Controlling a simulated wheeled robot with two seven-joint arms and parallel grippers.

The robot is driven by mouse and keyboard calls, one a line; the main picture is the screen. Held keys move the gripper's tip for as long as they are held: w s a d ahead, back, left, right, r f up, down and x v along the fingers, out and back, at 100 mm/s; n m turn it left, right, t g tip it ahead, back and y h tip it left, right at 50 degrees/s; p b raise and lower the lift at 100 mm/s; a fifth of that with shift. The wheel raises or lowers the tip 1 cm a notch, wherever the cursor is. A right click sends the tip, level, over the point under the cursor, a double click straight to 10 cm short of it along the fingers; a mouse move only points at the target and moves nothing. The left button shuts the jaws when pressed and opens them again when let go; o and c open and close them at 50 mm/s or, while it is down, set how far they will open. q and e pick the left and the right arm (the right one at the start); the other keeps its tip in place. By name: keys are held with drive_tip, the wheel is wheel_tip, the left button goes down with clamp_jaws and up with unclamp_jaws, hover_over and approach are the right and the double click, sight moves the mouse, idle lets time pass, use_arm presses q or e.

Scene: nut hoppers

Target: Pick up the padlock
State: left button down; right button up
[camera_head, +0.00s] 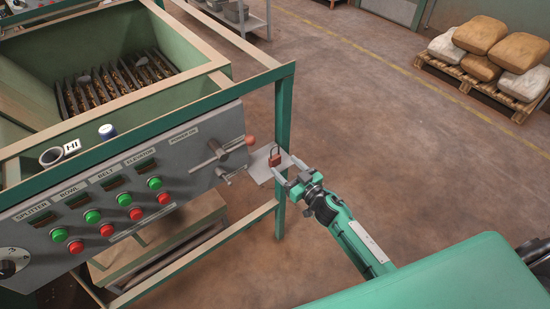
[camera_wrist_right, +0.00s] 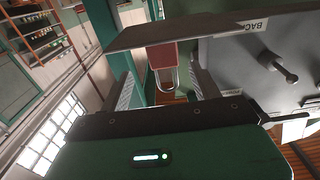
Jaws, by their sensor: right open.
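The padlock (camera_head: 275,159) has a red-brown body and a metal shackle, and it stands on a small grey metal shelf (camera_head: 257,171) beside the control panel. My right gripper (camera_head: 287,167) is open, its fingers pointing at the padlock from the near right side. In the right wrist view, the padlock's red body (camera_wrist_right: 162,55) and its shackle (camera_wrist_right: 168,80) show between the two spread fingers (camera_wrist_right: 165,88). The shelf also shows there as a flat plate (camera_wrist_right: 190,29). I cannot tell whether either finger touches the padlock. My left gripper is out of view.
The grey control panel (camera_head: 195,136) with buttons and a handle (camera_head: 222,154) is close left of the shelf. A green frame post (camera_head: 284,125) rises by the shelf. A green hopper (camera_head: 130,40) stands behind. Sacks (camera_head: 482,35) lie on a pallet at far right; open floor lies between.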

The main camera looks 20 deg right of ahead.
sight(277, 159)
drive_tip(key=x, duration=0.1)
drive_tip(key=p+x, duration=0.1)
drive_tip(key=x, duration=0.3)
drive_tip(key=shift+w+a+r, duration=0.1)
drive_tip(key=shift+a+r, duration=0.25)
drive_tip(key=shift+r, duration=0.05)
drive_tip(key=shift+w+a+f, duration=0.1)
drive_tip(key=shift+w, duration=0.15)
drive_tip(key=c, duration=1.1)
